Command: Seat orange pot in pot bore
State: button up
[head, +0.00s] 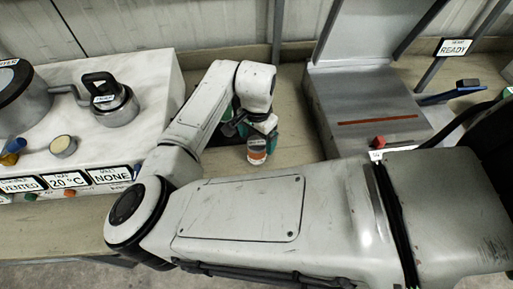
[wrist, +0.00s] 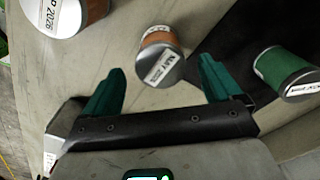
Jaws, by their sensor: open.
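A small orange pot (head: 257,155) with a white label and grey top stands on the bench beneath my gripper (head: 260,128) in the head view. In the wrist view the orange pot (wrist: 162,45) is between and slightly beyond the tips of the two green fingers. My gripper (wrist: 161,70) is open, with a visible gap between each finger and the pot. I cannot make out the pot bore for certain in either view.
In the wrist view a larger orange-brown can (wrist: 95,10) is upper left and a green pot (wrist: 275,70) is right. In the head view a pale block (head: 85,150) at left carries a black-handled vessel (head: 115,108). A grey machine (head: 365,110) stands right.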

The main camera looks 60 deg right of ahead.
aim_at(257, 142)
jog(key=shift+f+p, duration=0.35)
jog(key=shift+f, duration=1.55)
jog(key=shift+c, duration=0.3)
jog(key=c, duration=1.2)
jog(key=shift+r, duration=0.1)
jog(key=shift+c, duration=0.2)
